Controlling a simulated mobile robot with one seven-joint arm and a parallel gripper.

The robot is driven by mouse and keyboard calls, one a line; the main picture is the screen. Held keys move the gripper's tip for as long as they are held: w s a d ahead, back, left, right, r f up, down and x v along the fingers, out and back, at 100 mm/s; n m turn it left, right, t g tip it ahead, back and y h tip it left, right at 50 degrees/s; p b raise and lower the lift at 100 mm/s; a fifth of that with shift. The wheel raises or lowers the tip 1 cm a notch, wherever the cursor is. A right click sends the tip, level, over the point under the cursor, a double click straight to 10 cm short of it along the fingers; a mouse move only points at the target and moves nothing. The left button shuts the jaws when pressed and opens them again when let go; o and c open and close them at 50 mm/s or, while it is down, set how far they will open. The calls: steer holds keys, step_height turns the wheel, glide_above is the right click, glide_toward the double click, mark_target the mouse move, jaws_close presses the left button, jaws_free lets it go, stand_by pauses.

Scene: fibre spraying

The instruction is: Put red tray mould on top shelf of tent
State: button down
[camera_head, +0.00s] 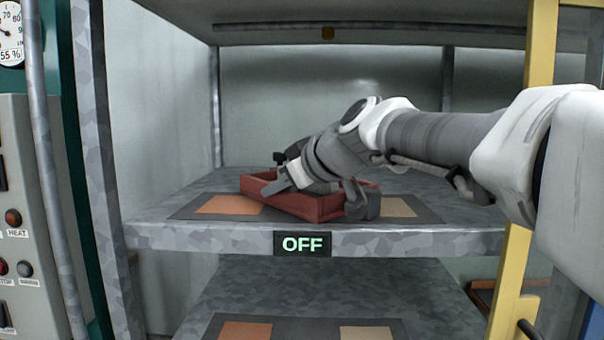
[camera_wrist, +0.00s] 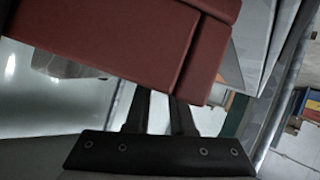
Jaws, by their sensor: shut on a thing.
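The red tray mould (camera_head: 312,207) is a shallow open box at the mat on the tent shelf (camera_head: 180,238) that bears an OFF sign. My gripper (camera_head: 318,192) reaches in from the right, low over the mould, and is shut on it. My gripper hides part of the mould's inside and far wall. I cannot tell whether the mould rests fully on the mat. In the wrist view the mould (camera_wrist: 140,40) fills the upper part, tilted in the picture, with the dark fingers (camera_wrist: 160,112) close together against its edge.
The dark mat (camera_head: 190,208) has an orange patch (camera_head: 230,205) and a tan patch (camera_head: 398,207). A metal panel (camera_head: 380,35) lies overhead, and a lower shelf (camera_head: 330,285) lies below. A yellow post (camera_head: 540,60) stands at right. A control panel (camera_head: 20,220) stands at left.

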steer(key=c, duration=1.2)
jaws_free()
steer(key=shift+f, duration=0.1)
steer(key=o, duration=0.4)
step_height(320, 180, up, 5)
glide_above(315, 209)
steer(key=shift+s+p, duration=0.15)
steer(key=shift+p, duration=0.25)
steer(key=shift+s+d+r, duration=0.25)
steer(key=shift+s+d, duration=0.05)
steer(key=shift+s, duration=0.1)
